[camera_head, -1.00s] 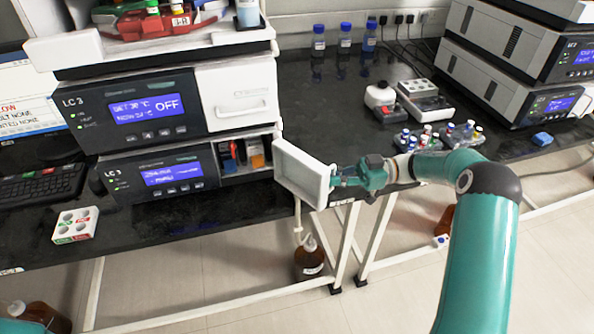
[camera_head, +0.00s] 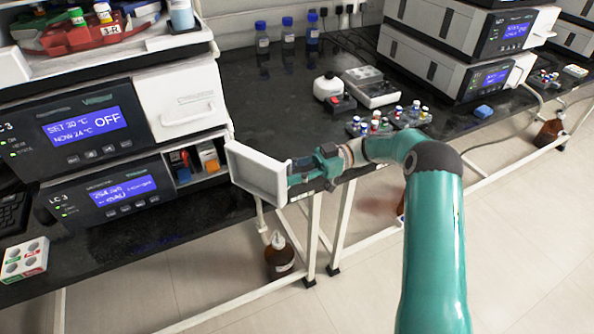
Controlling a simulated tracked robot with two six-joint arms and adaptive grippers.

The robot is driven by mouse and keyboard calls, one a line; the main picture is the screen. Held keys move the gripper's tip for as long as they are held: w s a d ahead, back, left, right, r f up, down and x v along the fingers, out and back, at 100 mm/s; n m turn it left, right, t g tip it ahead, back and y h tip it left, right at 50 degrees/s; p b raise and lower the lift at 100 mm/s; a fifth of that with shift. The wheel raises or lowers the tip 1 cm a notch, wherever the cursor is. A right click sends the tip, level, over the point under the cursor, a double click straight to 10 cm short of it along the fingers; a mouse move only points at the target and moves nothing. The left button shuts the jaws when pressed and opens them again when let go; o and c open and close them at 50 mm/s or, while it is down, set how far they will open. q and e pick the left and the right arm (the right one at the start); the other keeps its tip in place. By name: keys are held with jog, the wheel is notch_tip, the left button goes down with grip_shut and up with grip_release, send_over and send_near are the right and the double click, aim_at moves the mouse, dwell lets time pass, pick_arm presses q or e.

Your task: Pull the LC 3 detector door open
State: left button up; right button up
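The LC 3 detector (camera_head: 115,200) is the lower dark unit with a blue display, at the left of the view. Its white door (camera_head: 257,172) stands swung open, out toward the front and right. The opened bay (camera_head: 194,160) shows small coloured parts inside. My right gripper (camera_head: 292,176) is at the door's outer right side, and the arm comes in from the lower right. The fingertips are small and partly hidden against the door, so I cannot tell whether they grip it. My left gripper is not in view.
The LC 3 oven unit (camera_head: 75,130) sits above the detector, its white door closed. Vials (camera_head: 385,122) and a white-capped device (camera_head: 328,88) stand on the black bench (camera_head: 270,110). A brown bottle (camera_head: 279,258) stands below. Bench between door and back bottles is clear.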

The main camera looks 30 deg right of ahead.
jog(key=shift+d, duration=0.1)
jog(key=s+d, duration=0.1)
jog(key=d, duration=0.6)
jog(key=shift+s, duration=0.2)
jog(key=shift+d+f, duration=0.1)
